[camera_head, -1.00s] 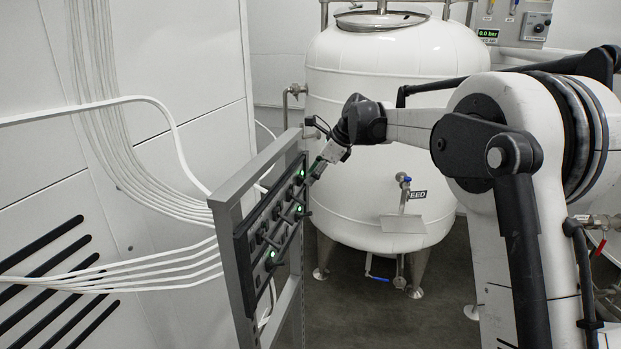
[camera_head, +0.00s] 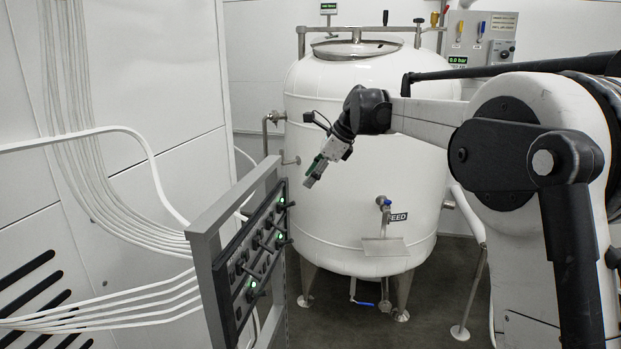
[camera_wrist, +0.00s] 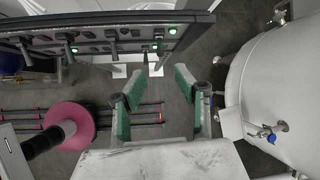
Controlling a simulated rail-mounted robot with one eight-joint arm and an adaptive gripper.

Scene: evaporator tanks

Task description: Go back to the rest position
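My gripper (camera_head: 312,178) hangs from the end of my arm and points down and left in the head view. It is apart from the control panel (camera_head: 248,262), in free air in front of the large white tank (camera_head: 350,215). In the wrist view, the two green-padded fingers of my gripper (camera_wrist: 161,75) stand apart with floor showing between them. Nothing is between the fingers. The panel crosses the top of the wrist view (camera_wrist: 95,38), beyond the fingertips.
The panel has several dark handles and green lights, on a grey frame (camera_head: 205,245). White cables (camera_head: 120,130) run to it from the left wall. The tank's valve (camera_head: 384,204) faces forward. A pink disc (camera_wrist: 72,127) shows low left in the wrist view. Dark floor lies below.

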